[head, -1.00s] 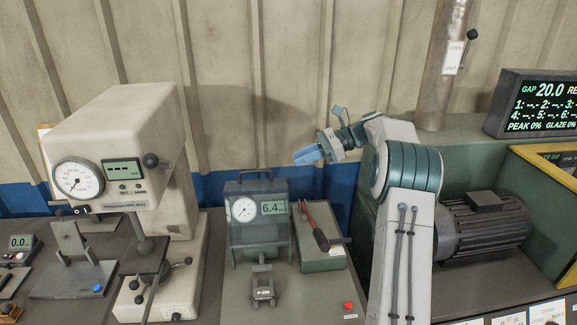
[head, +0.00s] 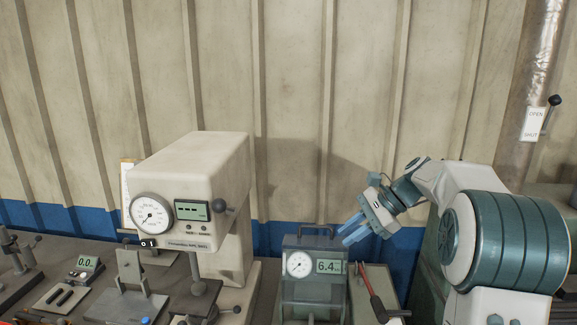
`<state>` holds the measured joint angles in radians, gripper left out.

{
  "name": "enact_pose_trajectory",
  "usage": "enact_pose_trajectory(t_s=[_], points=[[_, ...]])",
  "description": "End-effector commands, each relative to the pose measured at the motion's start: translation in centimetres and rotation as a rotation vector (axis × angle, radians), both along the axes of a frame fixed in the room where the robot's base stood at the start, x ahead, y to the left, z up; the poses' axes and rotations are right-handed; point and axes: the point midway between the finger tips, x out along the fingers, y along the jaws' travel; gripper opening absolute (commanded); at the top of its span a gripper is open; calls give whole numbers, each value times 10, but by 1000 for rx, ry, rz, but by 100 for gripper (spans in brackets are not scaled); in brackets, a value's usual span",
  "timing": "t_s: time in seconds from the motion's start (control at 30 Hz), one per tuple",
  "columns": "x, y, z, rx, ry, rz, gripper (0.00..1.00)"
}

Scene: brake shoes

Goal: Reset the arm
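My gripper (head: 352,231) shows right of centre in the head view, at the end of my white and teal arm. Its blue fingers point down and to the left, and a gap seems to show between them. I see nothing held in them. The fingers are in front of the wall, just above and right of the grey-green test unit (head: 316,284) with a round dial and a display reading 6.4. I cannot tell the depth between them.
A cream bench tester (head: 205,160) with a dial stands left of centre. A red-handled lever (head: 372,292) lies right of the test unit. A small 0.0 gauge (head: 88,266) sits at left. A pipe (head: 533,70) with an OPEN/SHUT sign (head: 534,124) rises at right. The upper wall area is clear.

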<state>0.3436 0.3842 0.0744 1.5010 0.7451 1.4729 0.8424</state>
Motion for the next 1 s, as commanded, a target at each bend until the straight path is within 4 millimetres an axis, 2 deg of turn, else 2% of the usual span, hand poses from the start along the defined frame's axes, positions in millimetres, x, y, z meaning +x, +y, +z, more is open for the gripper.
enact_pose_trajectory(t_s=[0.03,0.2,0.43,0.8,1.0], points=[[-15,7,1,-48,-33,36,20],[-60,20,-2,-206,-147,168,20],[-123,27,-13,-413,-301,371,20],[-222,19,-44,-718,-542,759,20],[-263,10,-66,-849,-655,964,20]])
